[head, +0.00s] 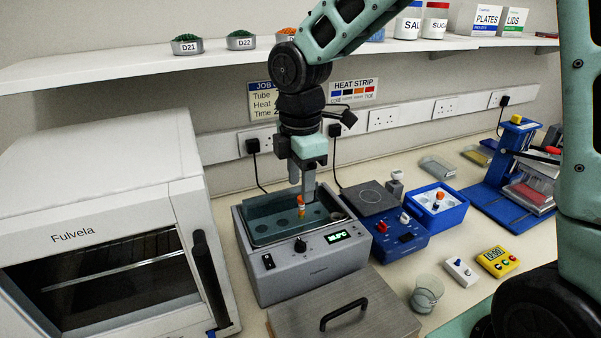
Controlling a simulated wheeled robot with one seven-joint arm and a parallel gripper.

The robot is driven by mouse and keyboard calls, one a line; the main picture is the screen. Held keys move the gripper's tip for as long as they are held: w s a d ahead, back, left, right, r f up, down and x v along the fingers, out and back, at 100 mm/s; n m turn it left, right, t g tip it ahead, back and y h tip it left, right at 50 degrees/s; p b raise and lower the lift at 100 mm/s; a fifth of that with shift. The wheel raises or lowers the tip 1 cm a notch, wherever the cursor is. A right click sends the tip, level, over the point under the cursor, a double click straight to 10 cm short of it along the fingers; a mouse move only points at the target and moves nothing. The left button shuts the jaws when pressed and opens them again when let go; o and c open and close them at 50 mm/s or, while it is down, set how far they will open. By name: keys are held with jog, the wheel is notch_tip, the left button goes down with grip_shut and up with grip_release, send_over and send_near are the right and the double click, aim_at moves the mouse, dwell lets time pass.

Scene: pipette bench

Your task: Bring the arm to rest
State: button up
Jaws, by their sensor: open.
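My arm reaches down from the top of the picture. My gripper (302,190) points straight down over the grey heating bath (290,275) and is open. The bath's display is lit green and too small to read surely.
A metal lid with a black handle (345,310) lies in front of the bath. A white oven (100,220) stands left. A blue hotplate unit (395,238), blue box (440,208) and glass beaker (427,293) stand right. A shelf (130,65) runs above, behind my arm.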

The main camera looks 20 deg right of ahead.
jog(key=shift+r, duration=0.95)
jog(key=s+a+f+m+b, duration=0.3)
jog(key=s+f+m, duration=0.1)
jog(key=s, duration=0.7)
jog(key=s+a+f+m+b, duration=0.3)
jog(key=s+f+m, duration=0.2)
jog(key=s, duration=0.6)
jog(key=shift+s+a+f+m+y, duration=0.2)
jog(key=shift+m+y, duration=0.1)
jog(key=shift+m, duration=0.4)
jog(key=shift+w, duration=0.1)
